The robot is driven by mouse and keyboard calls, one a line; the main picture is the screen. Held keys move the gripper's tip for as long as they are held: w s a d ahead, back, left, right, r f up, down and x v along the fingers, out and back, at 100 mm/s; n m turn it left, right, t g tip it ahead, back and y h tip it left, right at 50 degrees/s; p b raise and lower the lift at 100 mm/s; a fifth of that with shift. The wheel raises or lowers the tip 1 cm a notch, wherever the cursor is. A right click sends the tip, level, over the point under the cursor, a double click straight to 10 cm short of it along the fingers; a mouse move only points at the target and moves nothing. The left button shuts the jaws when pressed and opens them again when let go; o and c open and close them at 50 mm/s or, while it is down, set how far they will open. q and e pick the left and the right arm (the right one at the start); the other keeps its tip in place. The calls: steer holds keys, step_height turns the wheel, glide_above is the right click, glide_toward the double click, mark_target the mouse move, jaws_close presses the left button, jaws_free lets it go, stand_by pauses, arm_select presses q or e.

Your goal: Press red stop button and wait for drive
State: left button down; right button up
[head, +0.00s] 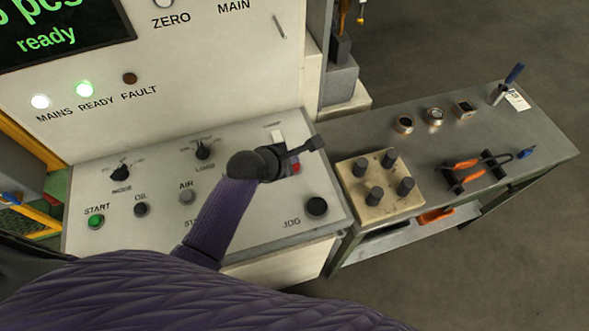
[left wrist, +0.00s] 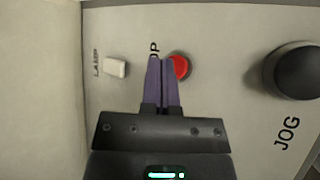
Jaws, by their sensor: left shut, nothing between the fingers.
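The red stop button (left wrist: 181,67) sits on the sloped control panel; in the head view a small part of it (head: 295,168) shows beside my gripper. My left gripper (head: 318,143) reaches over the right part of the panel. In the left wrist view its two fingers (left wrist: 162,64) are together, with nothing between them. The fingertips overlap the left edge of the red button in that view; I cannot tell whether they touch it. The label beside the button is partly hidden by the fingers. My right gripper is not in view.
A black JOG knob (head: 316,206) and a white lamp switch (left wrist: 115,67) flank the button. The green START button (head: 96,221) is at the panel's left. A side bench (head: 540,130) holds tools and a block with pegs.

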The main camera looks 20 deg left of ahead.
arm_select(q)
steer(key=shift+f, duration=0.15)
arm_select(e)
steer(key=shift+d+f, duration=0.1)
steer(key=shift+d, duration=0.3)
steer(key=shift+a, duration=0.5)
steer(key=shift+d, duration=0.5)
arm_select(q)
steer(key=shift+f, duration=0.15)
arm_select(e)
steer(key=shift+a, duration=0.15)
arm_select(q)
steer(key=shift+f, duration=0.25)
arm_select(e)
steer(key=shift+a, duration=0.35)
